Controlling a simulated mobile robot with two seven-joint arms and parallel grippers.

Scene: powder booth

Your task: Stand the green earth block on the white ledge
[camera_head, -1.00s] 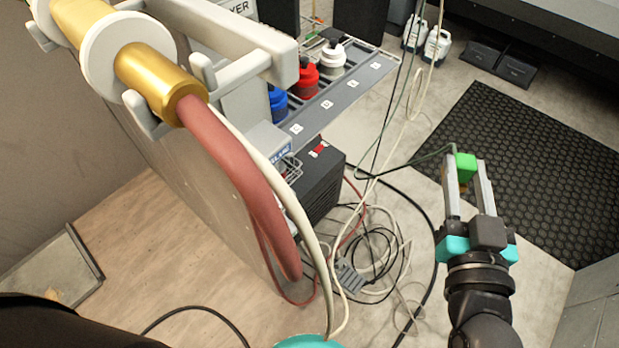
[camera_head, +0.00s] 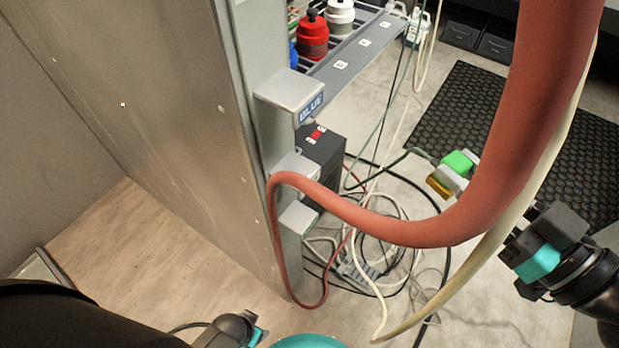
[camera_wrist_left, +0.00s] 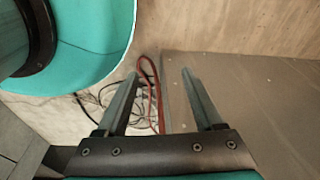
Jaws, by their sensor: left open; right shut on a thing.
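The green earth block (camera_head: 457,162) has a dark green cable at its left and a brass-coloured part below. My right gripper (camera_head: 452,176) is shut on it, held out over the floor at the right in the head view; a thick red hose hides most of the fingers. A pale ledge (camera_head: 288,90) with a BLUE label juts from the cabinet edge, with more pale brackets below; I cannot tell which is the white ledge. The block is apart from all of them. My left gripper (camera_wrist_left: 160,95) is open and empty in the left wrist view.
The red hose (camera_head: 420,230) and a cream hose loop across the space between cabinet and right gripper. Cables lie tangled on the floor by a dark box (camera_head: 322,160). A grey rack (camera_head: 350,50) holds bottles. A black mat (camera_head: 500,130) lies behind.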

